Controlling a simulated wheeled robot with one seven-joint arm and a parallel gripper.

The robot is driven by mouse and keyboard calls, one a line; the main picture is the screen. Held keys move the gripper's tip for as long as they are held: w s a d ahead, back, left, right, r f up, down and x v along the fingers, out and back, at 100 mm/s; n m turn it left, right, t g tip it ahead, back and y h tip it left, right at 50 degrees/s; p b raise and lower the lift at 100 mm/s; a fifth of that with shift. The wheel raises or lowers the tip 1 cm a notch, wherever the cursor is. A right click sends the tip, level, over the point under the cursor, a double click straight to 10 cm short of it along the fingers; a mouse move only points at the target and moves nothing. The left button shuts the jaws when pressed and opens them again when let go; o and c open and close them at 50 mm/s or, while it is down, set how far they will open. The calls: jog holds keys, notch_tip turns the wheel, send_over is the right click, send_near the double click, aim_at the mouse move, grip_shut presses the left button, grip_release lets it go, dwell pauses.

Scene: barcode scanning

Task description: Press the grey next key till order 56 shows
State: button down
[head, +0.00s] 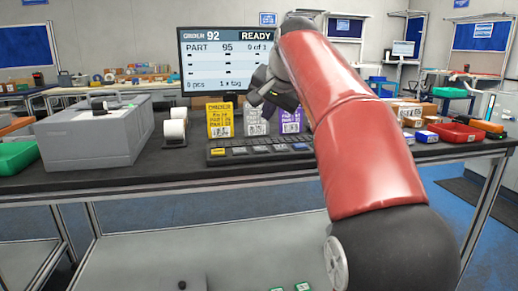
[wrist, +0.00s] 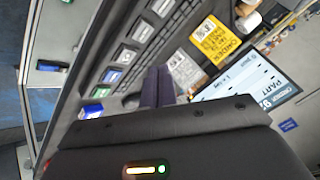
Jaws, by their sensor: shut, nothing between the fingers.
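The monitor (head: 222,60) reads order 92, READY, part 95; it also shows at an angle in the wrist view (wrist: 262,82). The dark keypad (head: 262,158) lies at the table's front edge with a row of coloured keys: yellow (head: 217,152) at the left, blue (head: 300,147) at the right, greyish ones between. Their labels are too small to read, so I cannot tell which grey key is next. Keys (wrist: 125,56) also show left of the fingers in the wrist view. My gripper (head: 252,102) is shut and empty, raised in front of the monitor and apart from the keys.
Yellow (head: 220,122), white (head: 250,121) and purple (head: 291,119) barcode cards stand behind the keypad. A grey case (head: 88,135) and white rolls (head: 174,130) are to the left. A red tray (head: 456,132) and small boxes are to the right.

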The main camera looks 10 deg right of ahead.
jog(key=r, duration=0.2)
send_over(261, 150)
jog(key=shift+w+f+m+t, duration=0.1)
jog(key=shift+w+m+t, duration=0.05)
jog(key=shift+m+t, duration=0.2)
jog(key=shift+f, duration=0.1)
jog(key=shift+f+b, duration=2.4)
jog(key=shift+f, duration=1.95)
jog(key=shift+f, duration=0.4)
jog(key=shift+f+b, duration=0.45)
jog(key=shift+r, duration=0.1)
jog(key=shift+r+p, duration=0.75)
jog(key=shift+p, duration=0.2)
